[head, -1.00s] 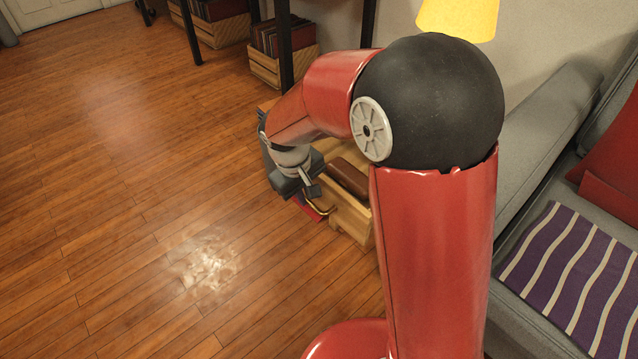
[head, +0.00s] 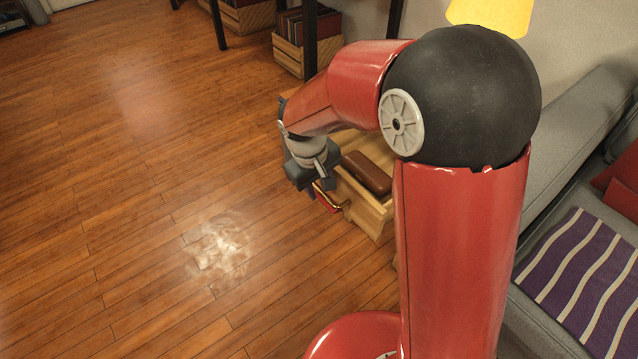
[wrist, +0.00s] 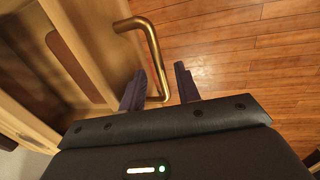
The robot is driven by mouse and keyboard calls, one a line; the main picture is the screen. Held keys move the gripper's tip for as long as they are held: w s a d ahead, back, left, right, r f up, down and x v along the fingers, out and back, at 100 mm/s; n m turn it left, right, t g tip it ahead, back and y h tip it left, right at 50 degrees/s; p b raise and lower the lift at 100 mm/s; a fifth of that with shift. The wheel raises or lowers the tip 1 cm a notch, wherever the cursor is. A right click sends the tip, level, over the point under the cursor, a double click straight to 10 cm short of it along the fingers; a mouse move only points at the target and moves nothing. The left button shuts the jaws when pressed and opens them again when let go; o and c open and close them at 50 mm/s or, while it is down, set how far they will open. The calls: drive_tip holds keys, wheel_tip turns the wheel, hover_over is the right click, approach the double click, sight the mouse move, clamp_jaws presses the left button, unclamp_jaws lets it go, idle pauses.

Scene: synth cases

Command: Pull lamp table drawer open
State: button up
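The lamp table's light wooden drawer (head: 378,217) shows beside my arm in the head view, standing open with a brown object (head: 367,172) inside. My arm hides much of the table. In the wrist view, the drawer's front (wrist: 100,30) is at the left, with its bent brass handle (wrist: 150,45) reaching down between my fingers. My gripper (wrist: 160,85) is open, one finger on each side of the handle's lower end, with a gap visible on the right. In the head view, my gripper (head: 318,180) is low at the drawer front.
A grey sofa (head: 575,120) with a purple striped cloth (head: 580,262) stands at the right. A yellow lampshade (head: 490,14) shows at the top. Wooden crates (head: 290,55) and dark table legs stand behind. The wooden floor (head: 130,220) at the left is clear.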

wheel_tip(320, 180, up, 8)
drive_tip(key=a+p, duration=0.1)
drive_tip(key=shift+s+f, duration=0.15)
drive_tip(key=shift+s, duration=0.25)
drive_tip(key=shift+a, duration=0.1)
drive_tip(key=s+d+r+m+t+y, duration=0.1)
drive_tip(key=s+d+r+m+t, duration=0.1)
drive_tip(key=s+d+r, duration=0.3)
drive_tip(key=s+d+r+m+t+p, duration=0.1)
drive_tip(key=s+d+r+m, duration=0.3)
drive_tip(key=s+d, duration=0.6)
drive_tip(key=s+m+t, duration=0.1)
drive_tip(key=s, duration=0.1)
drive_tip(key=shift+s+d+r+y, duration=0.25)
drive_tip(key=shift+s+r+y, duration=0.1)
drive_tip(key=shift+s+y, duration=0.05)
